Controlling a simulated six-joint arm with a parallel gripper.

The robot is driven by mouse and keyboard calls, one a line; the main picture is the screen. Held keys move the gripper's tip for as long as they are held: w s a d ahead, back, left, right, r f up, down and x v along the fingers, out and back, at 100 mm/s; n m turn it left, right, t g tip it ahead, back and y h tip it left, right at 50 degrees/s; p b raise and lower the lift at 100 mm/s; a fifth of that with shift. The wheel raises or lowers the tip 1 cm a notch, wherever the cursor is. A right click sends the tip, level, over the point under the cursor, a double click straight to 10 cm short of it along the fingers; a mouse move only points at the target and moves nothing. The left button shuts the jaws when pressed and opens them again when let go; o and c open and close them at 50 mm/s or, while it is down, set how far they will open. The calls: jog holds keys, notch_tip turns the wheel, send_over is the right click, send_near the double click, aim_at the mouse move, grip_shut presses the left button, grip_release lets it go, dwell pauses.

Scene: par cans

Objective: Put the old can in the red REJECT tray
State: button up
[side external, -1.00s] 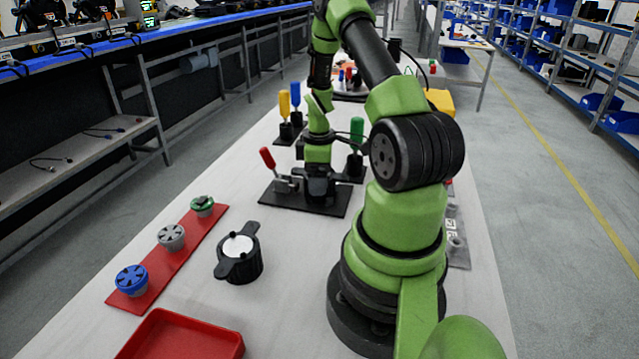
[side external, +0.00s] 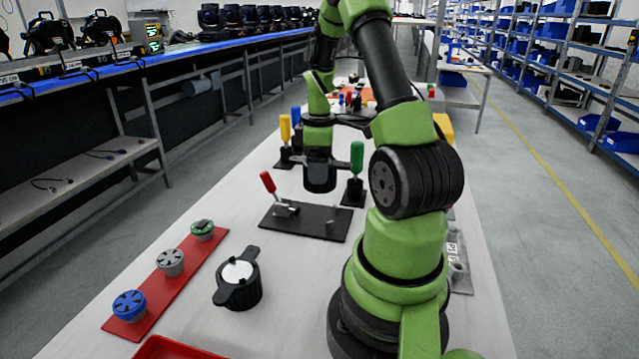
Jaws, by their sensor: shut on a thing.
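My gripper (side external: 320,186) points down above a black plate (side external: 322,224) that carries a red-handled clamp. It is shut on a dark thing, seemingly the old can, held clear of the plate. Fingers and can blend together as dark shapes, so the can's outline is hard to tell. The rest of the tray is cut off.
A black two-handled thing with a white top (side external: 238,278) stands between the plate and the tray. A red strip (side external: 150,303) at left holds blue, grey and green round parts. A green-handled clamp (side external: 356,165) stands right of my gripper.

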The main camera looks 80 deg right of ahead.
jog(key=shift+r, duration=2.1)
jog(key=w+a+f+n, duration=0.1)
jog(key=w+a+n, duration=0.5)
jog(key=a, duration=0.5)
jog(key=w+a+f+n, duration=0.1)
jog(key=w+a+n, duration=0.2)
jog(key=w+a, duration=0.6)
jog(key=s+a+f+n, duration=0.1)
jog(key=s+a+n, duration=0.25)
jog(key=a, duration=0.85)
jog(key=s+a+n, duration=0.3)
jog(key=a+n, duration=0.2)
jog(key=a, duration=0.7)
jog(key=shift+n, duration=0.25)
jog(key=shift+s+f, duration=0.15)
jog(key=shift+f, duration=2.4)
jog(key=shift+s+f, duration=0.15)
jog(key=shift+f, duration=2.35)
